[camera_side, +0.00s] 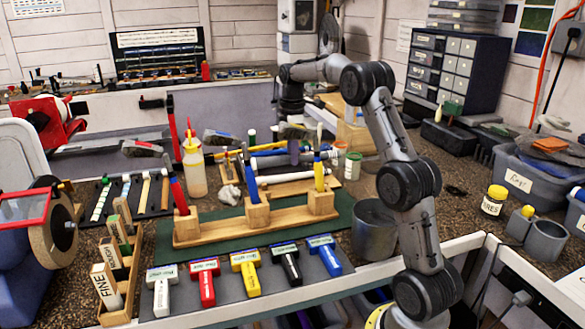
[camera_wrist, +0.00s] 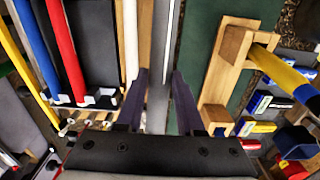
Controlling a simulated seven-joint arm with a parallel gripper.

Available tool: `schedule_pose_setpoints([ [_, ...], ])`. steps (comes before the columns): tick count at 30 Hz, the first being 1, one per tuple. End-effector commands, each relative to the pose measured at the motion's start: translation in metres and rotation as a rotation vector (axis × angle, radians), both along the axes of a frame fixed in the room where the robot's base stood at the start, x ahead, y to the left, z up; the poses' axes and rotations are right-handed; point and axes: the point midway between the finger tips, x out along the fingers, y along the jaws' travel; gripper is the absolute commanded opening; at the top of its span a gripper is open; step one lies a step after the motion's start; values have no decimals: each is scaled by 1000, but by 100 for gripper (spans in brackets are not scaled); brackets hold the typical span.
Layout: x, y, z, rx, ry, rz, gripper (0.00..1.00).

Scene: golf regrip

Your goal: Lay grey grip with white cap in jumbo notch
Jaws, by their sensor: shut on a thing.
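My gripper (camera_side: 294,156) is low over the middle of the bench, behind the wooden stand. In the wrist view its two dark purple fingers (camera_wrist: 160,85) are on either side of a long grey bar (camera_wrist: 158,62), which looks like the grey grip. It runs away from the gripper toward the top of that view. I cannot make out its white cap. A long pale rod (camera_wrist: 130,40) lies just left of the fingers. I cannot tell which notch is the jumbo one, as no such label is readable.
The wooden stand (camera_side: 240,229) with upright tools sits on a green mat (camera_side: 340,215). Several coloured, labelled tools (camera_side: 246,268) lie along the front. Red (camera_wrist: 63,50) and blue rods lie left in the wrist view.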

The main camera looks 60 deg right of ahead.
Motion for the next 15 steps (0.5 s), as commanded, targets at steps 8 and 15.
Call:
schedule_pose_setpoints([
  [8, 9, -9, 23, -46, -37, 4, 0],
  [15, 39, -38, 30, -82, -64, 10, 0],
])
